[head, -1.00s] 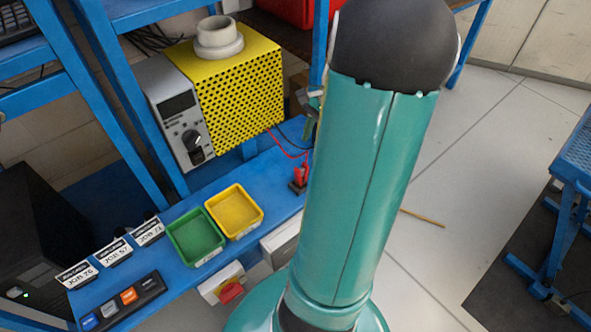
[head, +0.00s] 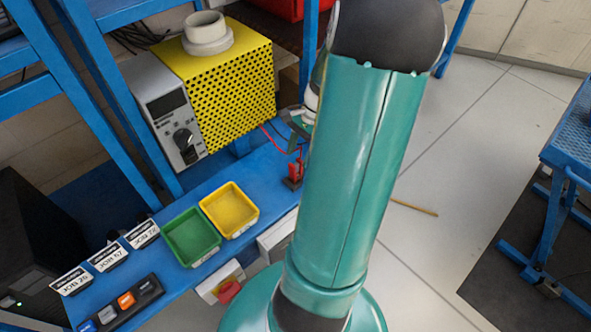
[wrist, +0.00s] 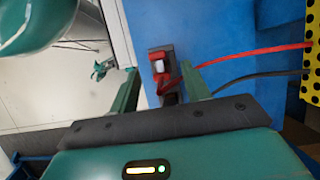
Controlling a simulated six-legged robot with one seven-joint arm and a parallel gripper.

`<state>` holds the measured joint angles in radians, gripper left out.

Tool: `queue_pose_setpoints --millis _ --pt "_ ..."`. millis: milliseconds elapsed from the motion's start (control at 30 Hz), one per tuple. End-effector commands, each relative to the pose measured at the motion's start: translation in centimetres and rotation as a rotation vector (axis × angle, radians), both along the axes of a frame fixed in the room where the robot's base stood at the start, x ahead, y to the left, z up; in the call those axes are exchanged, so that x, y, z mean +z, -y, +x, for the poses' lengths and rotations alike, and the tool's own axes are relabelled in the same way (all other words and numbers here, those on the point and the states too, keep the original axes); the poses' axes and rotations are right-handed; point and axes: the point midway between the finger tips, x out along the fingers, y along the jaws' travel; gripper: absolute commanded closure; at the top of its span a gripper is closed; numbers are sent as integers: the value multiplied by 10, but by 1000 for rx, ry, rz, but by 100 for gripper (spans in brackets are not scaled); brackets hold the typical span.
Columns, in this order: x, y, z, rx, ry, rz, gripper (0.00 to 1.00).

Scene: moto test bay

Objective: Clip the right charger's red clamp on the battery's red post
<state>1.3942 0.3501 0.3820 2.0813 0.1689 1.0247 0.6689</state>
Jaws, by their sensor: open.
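The red clamp (wrist: 163,72) sits upright in a dark holder on the blue bench, and a red lead runs from it to the right. It also shows in the head view (head: 294,170), just left of my arm. In the wrist view my gripper (wrist: 160,67) is open, with its two green fingers on either side of the clamp; whether they touch it I cannot tell. In the head view only part of my gripper (head: 300,124) shows, above the clamp, and my arm hides the rest. I cannot make out the battery or its red post.
A yellow perforated box with a grey dial panel (head: 178,125) stands behind. Green (head: 192,238) and yellow (head: 230,210) bins, label cards and a button strip (head: 125,303) lie along the bench. A red button (head: 229,290) is on its front. Open floor lies right.

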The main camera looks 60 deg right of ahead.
Motion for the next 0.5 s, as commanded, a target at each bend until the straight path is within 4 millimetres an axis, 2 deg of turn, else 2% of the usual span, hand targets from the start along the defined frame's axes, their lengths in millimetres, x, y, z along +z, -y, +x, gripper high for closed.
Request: queue_pose_setpoints --millis 133,500 --pt "-17 -7 2 2 -1 2 53" --pt "-21 -7 3 0 0 0 53"
